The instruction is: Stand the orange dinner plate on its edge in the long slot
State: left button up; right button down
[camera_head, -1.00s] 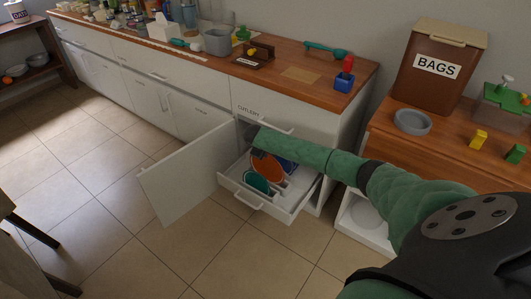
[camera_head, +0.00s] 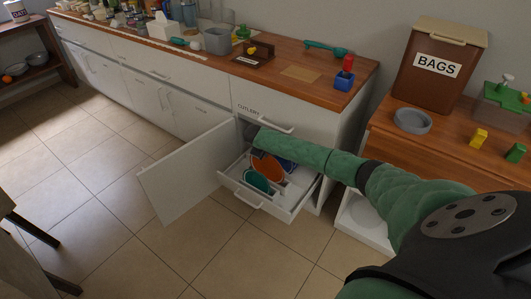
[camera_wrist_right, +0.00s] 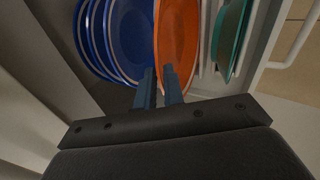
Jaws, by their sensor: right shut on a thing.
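The orange dinner plate (camera_head: 267,168) stands on its edge in the pulled-out drawer, and it also shows in the right wrist view (camera_wrist_right: 178,32). My right gripper (camera_wrist_right: 158,82) is shut on its rim, one finger on each side. In the head view my right forearm hides the gripper. Several blue plates (camera_wrist_right: 120,35) stand to the left of the orange plate in the wrist view. A teal plate (camera_head: 256,182) stands to its right there (camera_wrist_right: 231,35). How deep the orange plate sits in the slot is hidden. My left gripper is out of view.
The white drawer (camera_head: 270,208) is pulled out below the cutlery drawer, with an open cabinet door (camera_head: 185,178) to its left. A wooden counter (camera_head: 300,68) runs above. A side table with a brown bags bin (camera_head: 437,65) stands at right.

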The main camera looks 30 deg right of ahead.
jog(key=shift+f, duration=1.05)
dwell(0.7)
jog(key=c, duration=0.9)
grip_release()
jog(key=shift+o, duration=0.2)
jog(key=shift+r, duration=0.1)
